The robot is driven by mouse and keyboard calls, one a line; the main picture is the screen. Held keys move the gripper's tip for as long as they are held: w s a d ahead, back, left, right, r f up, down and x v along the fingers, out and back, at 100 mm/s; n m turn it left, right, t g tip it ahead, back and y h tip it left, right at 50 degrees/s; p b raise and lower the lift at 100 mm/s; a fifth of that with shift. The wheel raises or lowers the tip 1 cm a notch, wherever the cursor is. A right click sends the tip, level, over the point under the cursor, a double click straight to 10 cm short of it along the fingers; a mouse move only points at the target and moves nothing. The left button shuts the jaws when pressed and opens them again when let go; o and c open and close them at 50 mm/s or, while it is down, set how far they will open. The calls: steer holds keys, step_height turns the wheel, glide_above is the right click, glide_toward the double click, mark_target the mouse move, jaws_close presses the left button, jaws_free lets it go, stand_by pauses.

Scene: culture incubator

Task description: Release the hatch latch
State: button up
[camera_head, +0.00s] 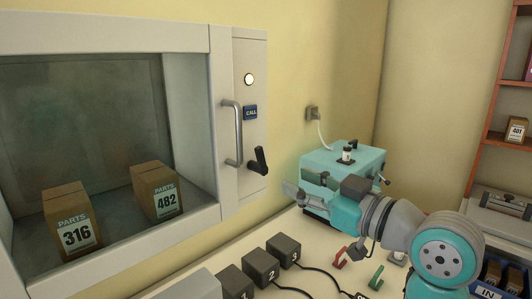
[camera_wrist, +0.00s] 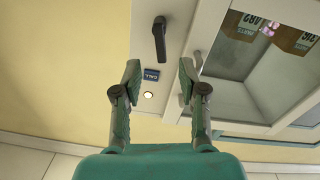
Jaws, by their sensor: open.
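The hatch latch (camera_head: 259,160) is a black lever on the pale panel right of the hatch window, below the CALL button. It stands roughly upright and also shows in the wrist view (camera_wrist: 160,40), at top centre, beyond the fingertips. My gripper (camera_head: 296,196) reaches from the right in the head view, to the right of and below the latch. In the wrist view my gripper (camera_wrist: 160,72) is open and empty, its two fingers apart. It does not touch the latch. The hatch (camera_head: 214,140) has a grey bar handle (camera_head: 238,135), partly behind the right finger in the wrist view.
A lit round lamp (camera_head: 249,79) and blue CALL button (camera_head: 250,112) sit above the latch. Cartons 316 (camera_head: 72,222) and 482 (camera_head: 157,192) stand behind the hatch window. A teal machine (camera_head: 350,160) stands close behind my gripper. Black numbered blocks (camera_head: 260,267) with cables occupy the bench below.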

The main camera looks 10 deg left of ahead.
mark_target(262, 155)
steer(key=shift+n+g, duration=0.3)
steer(key=shift+n, duration=0.3)
steer(key=w+a+r, duration=0.1)
steer(key=w+a, duration=0.1)
steer(key=a, duration=0.1)
steer(key=w+a, duration=0.2)
steer(key=a, duration=0.1)
steer(key=w+a+r, duration=0.1)
steer(key=w+a, duration=0.1)
steer(key=shift+w+a+r, duration=0.25)
steer(key=shift+a+r, duration=0.1)
steer(key=shift+a, duration=0.05)
jaws_close()
